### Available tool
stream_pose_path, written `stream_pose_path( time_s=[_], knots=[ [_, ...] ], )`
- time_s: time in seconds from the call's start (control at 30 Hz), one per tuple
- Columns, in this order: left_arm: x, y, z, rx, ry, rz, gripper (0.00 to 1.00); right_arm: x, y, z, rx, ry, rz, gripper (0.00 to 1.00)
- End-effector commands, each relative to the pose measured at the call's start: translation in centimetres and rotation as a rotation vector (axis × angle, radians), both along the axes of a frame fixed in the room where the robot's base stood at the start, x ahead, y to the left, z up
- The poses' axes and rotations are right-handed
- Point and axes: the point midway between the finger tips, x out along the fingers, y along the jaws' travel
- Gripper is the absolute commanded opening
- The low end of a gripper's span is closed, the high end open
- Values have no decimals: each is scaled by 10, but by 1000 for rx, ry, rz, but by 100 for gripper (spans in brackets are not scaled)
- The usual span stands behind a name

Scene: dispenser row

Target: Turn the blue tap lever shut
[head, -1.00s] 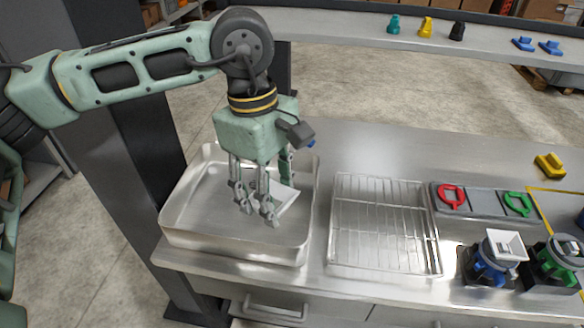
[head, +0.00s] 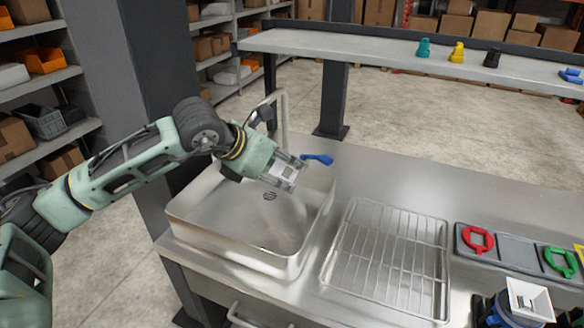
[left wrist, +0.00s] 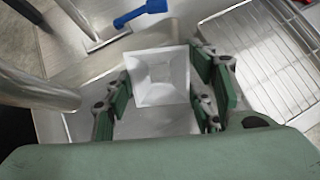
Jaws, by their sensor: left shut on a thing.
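The blue tap lever (head: 317,158) sticks out to the right behind the sink, beside the grey tap pipe (head: 284,115). In the left wrist view the lever (left wrist: 140,13) is at the top, pointing up to the right, apart from my fingers. My left gripper (head: 286,173) is shut on a white square, hollow piece (left wrist: 159,78) and holds it above the sink basin (head: 190,224), just left of and in front of the lever. The tap pipe (left wrist: 40,92) also crosses the left of the wrist view. My right gripper is not in view.
A wire rack (head: 388,265) lies right of the sink. A raised shelf (head: 400,58) runs along the back. The counter behind the rack is clear.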

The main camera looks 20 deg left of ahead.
Motion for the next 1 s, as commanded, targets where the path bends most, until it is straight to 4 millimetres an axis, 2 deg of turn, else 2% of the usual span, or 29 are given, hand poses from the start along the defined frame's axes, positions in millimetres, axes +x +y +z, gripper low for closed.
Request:
stream_pose_path(
  time_s=[0.37, 0.5, 0.63, 1.0],
  knots=[
    [52, -25, -55, 0, 4, -3, 20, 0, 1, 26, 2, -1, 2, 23],
    [72, -33, -53, 0, 1, -2, 20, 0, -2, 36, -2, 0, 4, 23],
    [82, -38, -55, 0, 1, -4, 20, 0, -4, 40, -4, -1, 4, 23],
    [88, -40, -57, 1, 2, -4, 20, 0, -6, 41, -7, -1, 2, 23]
  ],
)
